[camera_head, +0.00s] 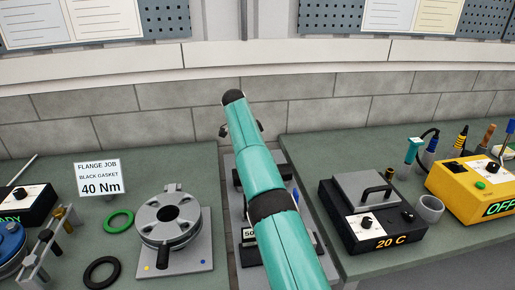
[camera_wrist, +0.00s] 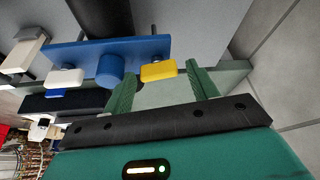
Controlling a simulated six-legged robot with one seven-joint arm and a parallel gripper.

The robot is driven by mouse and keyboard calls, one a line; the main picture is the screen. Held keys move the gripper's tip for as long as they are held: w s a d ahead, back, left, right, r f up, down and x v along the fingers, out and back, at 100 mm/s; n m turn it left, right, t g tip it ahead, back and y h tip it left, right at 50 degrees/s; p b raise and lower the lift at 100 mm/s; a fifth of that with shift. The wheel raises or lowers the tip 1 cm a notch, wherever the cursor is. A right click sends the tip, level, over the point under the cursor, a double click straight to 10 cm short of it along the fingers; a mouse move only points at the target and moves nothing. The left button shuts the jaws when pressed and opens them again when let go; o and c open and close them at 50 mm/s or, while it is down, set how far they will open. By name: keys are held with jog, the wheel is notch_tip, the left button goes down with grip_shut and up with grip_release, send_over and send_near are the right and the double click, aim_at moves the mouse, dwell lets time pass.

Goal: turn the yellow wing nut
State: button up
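The yellow wing nut (camera_wrist: 158,71) shows in the wrist view as a small yellow block on the edge of a blue plate (camera_wrist: 75,52). My gripper (camera_wrist: 162,68) has two green fingers spread apart, one on each side of the nut. Gaps show between the nut and both fingers, and the gripper holds nothing. I cannot tell how far the nut lies beyond the fingertips. A blue round knob (camera_wrist: 110,70) and a white block (camera_wrist: 66,78) sit left of the nut. In the head view my teal arm hides the nut and the gripper.
In the head view, a flange (camera_head: 168,222) and a torque sign (camera_head: 101,178) stand on the left bench. A hot plate box (camera_head: 372,220) and a yellow station (camera_head: 470,185) stand on the right bench. My arm reaches into the gap between the benches, toward the brick wall.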

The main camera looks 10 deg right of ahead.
jog(key=shift+s+n, duration=0.15)
jog(key=shift+n, duration=0.25)
